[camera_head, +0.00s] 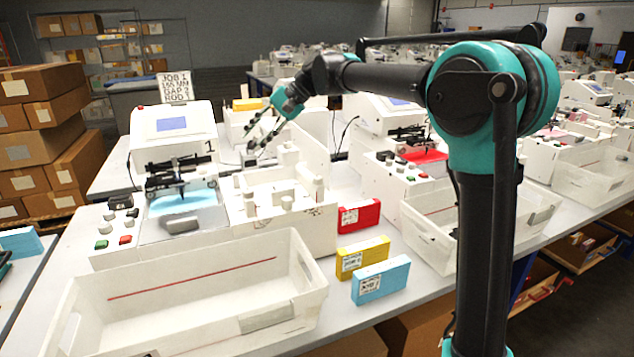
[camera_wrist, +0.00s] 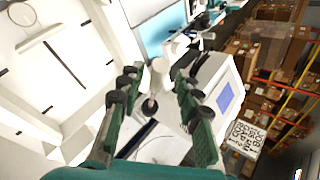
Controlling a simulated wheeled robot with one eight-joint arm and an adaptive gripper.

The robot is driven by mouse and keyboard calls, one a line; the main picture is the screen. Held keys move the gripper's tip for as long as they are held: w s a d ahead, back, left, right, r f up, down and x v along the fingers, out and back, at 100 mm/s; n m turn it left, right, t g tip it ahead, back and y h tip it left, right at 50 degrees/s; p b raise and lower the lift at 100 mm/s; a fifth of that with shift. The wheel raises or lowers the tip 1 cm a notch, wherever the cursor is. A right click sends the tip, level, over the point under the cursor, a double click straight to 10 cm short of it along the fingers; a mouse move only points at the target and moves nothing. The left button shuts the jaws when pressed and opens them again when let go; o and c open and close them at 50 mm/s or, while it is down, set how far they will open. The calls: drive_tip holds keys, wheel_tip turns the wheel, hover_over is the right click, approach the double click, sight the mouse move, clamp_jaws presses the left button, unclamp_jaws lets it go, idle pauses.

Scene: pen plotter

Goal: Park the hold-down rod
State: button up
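My gripper (camera_head: 257,139) is above the back right part of the near white plotter (camera_head: 165,120), which is marked 1. In the wrist view, its two dark green fingers (camera_wrist: 155,78) stand apart. A pale, round-topped upright piece (camera_wrist: 158,72) with a dark lower end shows between the fingers, with visible gaps on both sides. It may be the hold-down rod, but I cannot tell for sure. In the head view, a small dark post (camera_head: 245,157) shows just below the fingers. The plotter's dark carriage (camera_head: 170,178) sits over a light blue sheet (camera_head: 185,197).
A white bin (camera_head: 180,327) with a red line stands in front. Red (camera_head: 358,216), yellow (camera_head: 362,258) and blue (camera_head: 381,279) boxes lie right of it. A white box-like unit (camera_head: 310,240) with several knobs stands beside the plotter.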

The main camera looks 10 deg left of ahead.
drive_tip(key=f+n+t+y, duration=0.1)
drive_tip(key=f, duration=0.2)
drive_tip(key=s+f+n+t+y, duration=0.1)
drive_tip(key=f+t, duration=0.1)
drive_tip(key=f, duration=0.1)
drive_tip(key=s+d+f+n+t+y, duration=0.1)
drive_tip(key=f+y, duration=0.1)
drive_tip(key=f, duration=0.1)
drive_tip(key=shift+f+t, duration=0.25)
drive_tip(key=shift+t, duration=0.05)
drive_tip(key=shift+w+f+n+t+y, duration=0.2)
drive_tip(key=shift+f+n+t+y, duration=0.25)
drive_tip(key=shift+f, duration=0.35)
drive_tip(key=shift+w+f+n+t+y, duration=0.25)
drive_tip(key=shift+f+n+y, duration=0.25)
drive_tip(key=shift+f, duration=0.3)
drive_tip(key=v, duration=1.9)
drive_tip(key=shift+d+f, duration=0.3)
drive_tip(key=shift+d, duration=0.15)
